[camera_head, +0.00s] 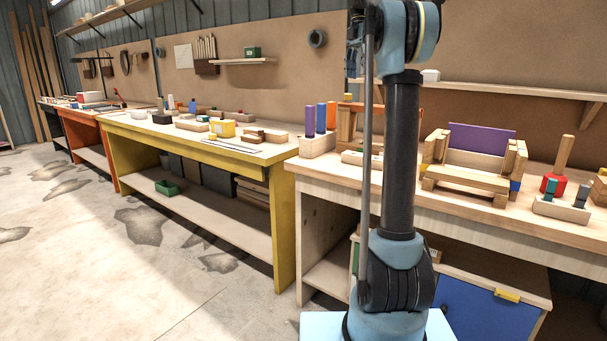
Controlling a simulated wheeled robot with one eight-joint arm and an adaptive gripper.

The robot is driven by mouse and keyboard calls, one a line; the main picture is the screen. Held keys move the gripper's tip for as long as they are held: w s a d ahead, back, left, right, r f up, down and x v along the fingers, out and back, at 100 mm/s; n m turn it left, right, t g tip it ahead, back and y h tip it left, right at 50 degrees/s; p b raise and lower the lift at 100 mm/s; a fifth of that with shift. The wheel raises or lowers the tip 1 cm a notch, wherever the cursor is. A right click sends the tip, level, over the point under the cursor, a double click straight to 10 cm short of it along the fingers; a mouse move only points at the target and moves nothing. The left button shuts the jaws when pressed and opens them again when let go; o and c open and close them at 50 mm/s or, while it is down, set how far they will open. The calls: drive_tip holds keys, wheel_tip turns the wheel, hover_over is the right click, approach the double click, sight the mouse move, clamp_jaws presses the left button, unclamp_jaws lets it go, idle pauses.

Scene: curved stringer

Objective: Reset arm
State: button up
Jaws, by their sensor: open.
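My arm stands upright in front of the wooden workbench, right of the middle of the view. Its blue lower joint is at the bottom, and a dark link rises to a blue joint cut by the top edge. My gripper is not visible, so I cannot see its fingers or anything between them. The arm hides part of the light wooden workbench (464,207) and some things on it.
The bench holds a wooden rack with a purple panel (482,138), a red-based tool (556,184) and a block with coloured pegs (562,208). A blue cabinet front (480,308) is below. A yellow bench (284,235) stands left. Floor (120,285) at left is clear.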

drive_tip(key=s+f+m+t, duration=0.2)
drive_tip(key=s+f+m, duration=1)
drive_tip(key=s+f, duration=0.8)
drive_tip(key=s+f+m+t, duration=0.2)
drive_tip(key=s+f+m, duration=1)
drive_tip(key=s+f, duration=0.7)
wheel_tip(320, 180, down, 8)
drive_tip(key=shift+s+a+r+m+t, duration=0.15)
drive_tip(key=shift+s+r+m+t, duration=0.15)
drive_tip(key=shift+s+t, duration=0.1)
drive_tip(key=shift+w+f, duration=0.25)
drive_tip(key=shift+w, duration=0.15)
